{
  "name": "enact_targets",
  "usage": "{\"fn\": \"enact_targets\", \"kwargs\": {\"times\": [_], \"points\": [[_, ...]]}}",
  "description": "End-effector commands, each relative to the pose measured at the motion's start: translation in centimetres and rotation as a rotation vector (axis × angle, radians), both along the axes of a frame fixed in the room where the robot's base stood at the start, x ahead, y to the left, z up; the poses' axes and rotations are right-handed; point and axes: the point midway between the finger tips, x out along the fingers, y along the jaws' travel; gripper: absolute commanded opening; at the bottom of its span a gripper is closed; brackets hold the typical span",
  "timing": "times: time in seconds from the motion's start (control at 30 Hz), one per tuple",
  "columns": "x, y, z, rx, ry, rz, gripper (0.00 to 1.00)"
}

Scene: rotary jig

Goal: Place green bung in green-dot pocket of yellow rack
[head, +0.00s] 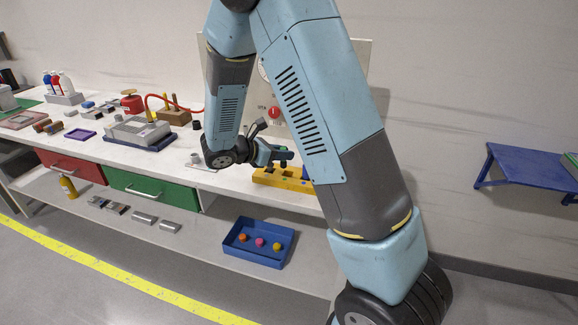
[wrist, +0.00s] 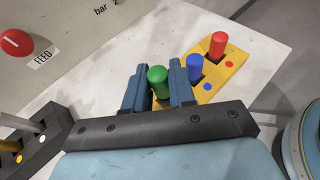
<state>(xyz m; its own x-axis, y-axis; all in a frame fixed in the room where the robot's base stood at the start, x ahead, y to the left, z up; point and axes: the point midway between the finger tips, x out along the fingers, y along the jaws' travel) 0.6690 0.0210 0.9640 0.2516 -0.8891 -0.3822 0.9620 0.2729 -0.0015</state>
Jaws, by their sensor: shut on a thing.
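My gripper (wrist: 159,70) is shut on the green bung (wrist: 158,82), which stands upright between its two blue fingers in the wrist view. The yellow rack (wrist: 216,76) lies on the white bench, just beyond and right of the fingers. A blue bung (wrist: 194,67) and a red bung (wrist: 218,44) stand in it, beside a blue dot and a red dot. The green bung is in line with them at the rack's near end. Its lower end and the green dot are hidden, so I cannot tell whether it is seated. The head view shows the rack (head: 270,179) below my gripper (head: 287,157).
A dark block (wrist: 39,143) with pegs stands left in the wrist view. A blue tray (head: 239,250) with small coloured pieces sits on the lower shelf. The bench right of the rack is clear.

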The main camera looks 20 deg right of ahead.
Motion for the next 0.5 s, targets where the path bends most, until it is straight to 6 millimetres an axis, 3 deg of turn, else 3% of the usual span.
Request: {"fn": "enact_targets", "kwargs": {"times": [0.37, 0.5], "points": [[0.4, -1.8, -2.2, 0.0, 0.001, -0.002, 0.0], [0.4, -1.9, -4.1, 0.0, 0.002, 0.0, 0.0]]}}
